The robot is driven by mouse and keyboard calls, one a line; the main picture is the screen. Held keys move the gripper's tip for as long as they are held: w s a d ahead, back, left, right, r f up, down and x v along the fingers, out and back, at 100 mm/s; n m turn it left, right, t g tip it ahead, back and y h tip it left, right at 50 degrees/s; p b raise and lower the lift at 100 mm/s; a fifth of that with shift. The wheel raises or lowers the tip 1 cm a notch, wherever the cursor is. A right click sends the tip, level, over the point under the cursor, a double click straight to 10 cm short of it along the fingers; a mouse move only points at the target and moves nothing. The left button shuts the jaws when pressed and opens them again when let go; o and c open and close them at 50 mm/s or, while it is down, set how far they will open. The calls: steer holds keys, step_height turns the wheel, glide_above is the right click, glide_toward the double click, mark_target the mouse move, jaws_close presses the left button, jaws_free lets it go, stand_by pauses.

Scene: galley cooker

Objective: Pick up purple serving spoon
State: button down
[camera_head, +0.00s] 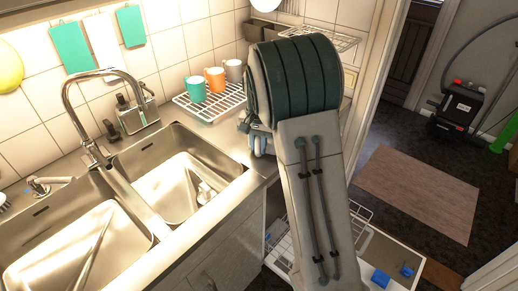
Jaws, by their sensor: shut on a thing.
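I do not see the purple serving spoon in the head view. My arm (315,190) rises from the bottom centre and bends over at its dark ribbed top. Only a small grey-blue part of its far end (260,143) shows, low at the left of the bend, by the counter beside the right sink bowl. My gripper's fingers do not show, and the arm hides the counter behind it.
A double sink (170,180) with a tall tap (92,115) fills the left. Several mugs (215,79) stand on a white rack (210,103). A pulled-out dishwasher rack (285,255) is low behind my arm. A mat (418,190) lies on the floor at right.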

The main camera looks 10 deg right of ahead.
step_height(320, 180, up, 2)
steer(key=shift+w, duration=0.1)
steer(key=s+d+r+b, duration=0.2)
steer(key=s+d+r, duration=0.5)
steer(key=d, duration=0.2)
steer(key=w+d+n, duration=0.3)
steer(key=d+n, duration=0.1)
steer(key=n, duration=0.1)
steer(key=w+a+f, duration=0.2)
steer(key=a, duration=0.1)
steer(key=w+a+f+p, duration=0.1)
steer(key=w+a+f, duration=0.1)
steer(key=a, duration=0.1)
steer(key=w+a+f+p, duration=0.1)
steer(key=w+a+f, duration=0.1)
steer(key=a, duration=0.1)
steer(key=shift+w+a+f, duration=0.3)
steer(key=shift+a, duration=0.05)
steer(key=shift+f+p, duration=0.4)
steer(key=shift+f, duration=1.65)
steer(key=shift+f, duration=0.25)
steer(key=c, duration=1.3)
jaws_free()
steer(key=shift+r, duration=0.1)
